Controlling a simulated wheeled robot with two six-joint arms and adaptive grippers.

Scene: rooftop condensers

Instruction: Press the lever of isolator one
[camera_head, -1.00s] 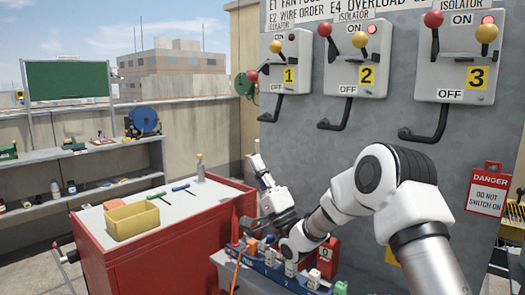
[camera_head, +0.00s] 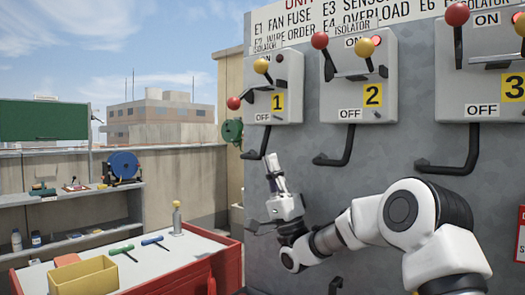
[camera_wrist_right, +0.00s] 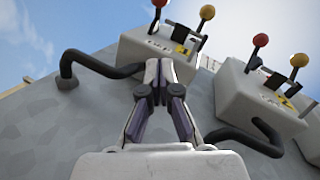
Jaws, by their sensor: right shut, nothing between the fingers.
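Isolator one (camera_head: 292,108) is a grey box with a yellow "1" plate on the grey panel in the head view. Its red-knobbed lever (camera_head: 234,103) hangs low at the box's left side, and a yellow-knobbed lever (camera_head: 261,65) stands near its top. My right gripper (camera_head: 273,161) is shut and empty, pointing up, below the box and apart from the levers in the picture. In the right wrist view, its fingers (camera_wrist_right: 160,68) are together in front of a box that seems to be isolator one (camera_wrist_right: 150,45). My left gripper is out of view.
Isolator two (camera_head: 386,103) and isolator three (camera_head: 479,80) are to the right, their red knobs high. Isolator two's lamp glows red. A bent black pipe (camera_head: 265,145) runs beneath isolator one, close to my fingers. A red cabinet (camera_head: 228,262) with a yellow bin (camera_head: 83,280) stands lower left.

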